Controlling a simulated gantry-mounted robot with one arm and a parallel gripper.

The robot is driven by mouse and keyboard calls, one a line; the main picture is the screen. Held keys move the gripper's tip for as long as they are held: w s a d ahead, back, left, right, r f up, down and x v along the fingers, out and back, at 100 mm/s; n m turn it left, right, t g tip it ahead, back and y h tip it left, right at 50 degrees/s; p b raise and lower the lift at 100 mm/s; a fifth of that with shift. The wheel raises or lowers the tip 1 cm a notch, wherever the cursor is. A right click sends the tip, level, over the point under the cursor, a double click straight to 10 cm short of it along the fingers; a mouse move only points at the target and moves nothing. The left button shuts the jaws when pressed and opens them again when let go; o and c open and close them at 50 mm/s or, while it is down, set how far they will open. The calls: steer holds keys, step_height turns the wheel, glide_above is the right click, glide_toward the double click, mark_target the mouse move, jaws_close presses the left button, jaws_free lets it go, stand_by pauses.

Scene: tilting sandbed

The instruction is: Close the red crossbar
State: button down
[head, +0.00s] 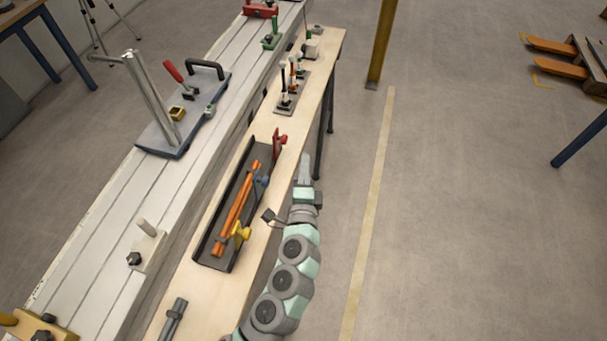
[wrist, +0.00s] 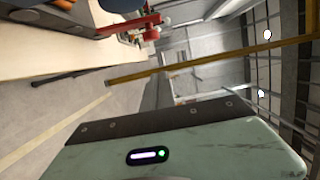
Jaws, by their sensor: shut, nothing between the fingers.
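The red crossbar (head: 279,141) is at the far end of a dark narrow tray (head: 205,243) on the wooden bench. It stands up at the tray's right side, apparently swung open rather than lying across it. A red part, likely the same crossbar, shows at the top of the wrist view (wrist: 122,27). Orange bars (head: 236,205) lie lengthwise in the tray, with a blue crossbar (head: 262,180) and a yellow crossbar (head: 241,232) along it. My gripper (head: 305,158) is shut and empty, right of the bench edge and a little nearer than the red crossbar, apart from it.
Beyond the tray, a grey plate (head: 288,105) carries several upright handled pieces. The slotted metal bed (head: 110,225) runs along the left, bearing a fixture with a tall post (head: 152,98). A yellow pillar (head: 382,45) stands at the back. Floor right of the bench is open.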

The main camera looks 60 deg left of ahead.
steer(key=a, duration=0.6)
steer(key=shift+s+a, duration=0.2)
steer(key=shift+s, duration=0.2)
steer(key=shift+r+p, duration=0.1)
steer(key=shift+p, duration=0.3)
